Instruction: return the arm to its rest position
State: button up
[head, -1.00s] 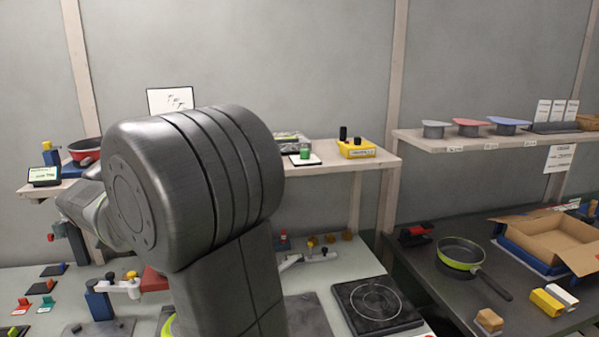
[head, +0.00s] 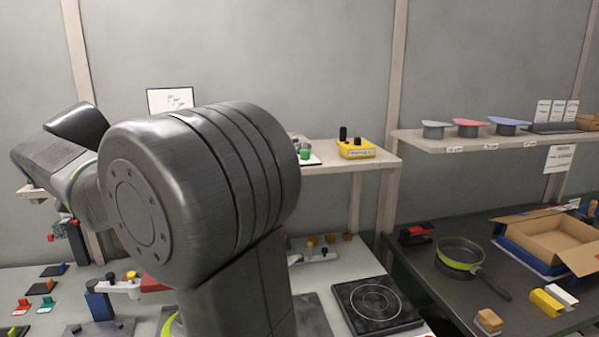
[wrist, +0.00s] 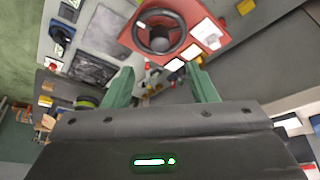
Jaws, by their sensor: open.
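My gripper (wrist: 160,92) shows in the wrist view with its two green fingers apart and nothing between them. It hangs above the work area, and the view past it is tilted. In the head view my arm fills the left and middle, and my gripper is not visible there. My arm hides much of the left shelf and the middle of the bench.
A hotplate (head: 376,304) stands on the light bench. A pan (head: 460,254) and an open cardboard box (head: 552,240) are on the dark bench at right. A yellow control box (head: 356,149) sits on the shelf. In the wrist view a red unit (wrist: 172,32) lies beyond the fingers.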

jog(key=x, duration=0.9)
jog(key=shift+w+d+f, duration=0.1)
jog(key=shift+w+f, duration=0.05)
jog(key=shift+f, duration=0.2)
jog(key=n+y, duration=0.1)
jog(key=n, duration=0.2)
jog(key=n+y, duration=0.1)
jog(key=n, duration=0.1)
jog(key=shift+d+r+n+t+p, duration=0.15)
jog(key=shift+n+t+p, duration=0.15)
jog(key=shift+n+t, duration=0.1)
jog(key=n+y+p, duration=0.1)
jog(key=n+y, duration=0.1)
jog(key=n, duration=0.3)
jog(key=shift+d, duration=0.1)
jog(key=shift+d+n+g+y+p, duration=0.1)
jog(key=shift+n+g+y+p, duration=0.3)
jog(key=shift+n, duration=0.8)
jog(key=shift+n+g+y+p, duration=0.35)
jog(key=shift+n+g+y, duration=0.05)
jog(key=shift+n, duration=0.8)
jog(key=shift+w+n+g+y, duration=0.1)
jog(key=shift+n+g+y, duration=0.25)
jog(key=shift+n, duration=0.85)
jog(key=shift+w+n+g+y, duration=0.1)
jog(key=shift+n+g+y, duration=0.2)
jog(key=shift+n, duration=0.9)
jog(key=shift+s, duration=0.1)
jog(key=shift+d, duration=0.15)
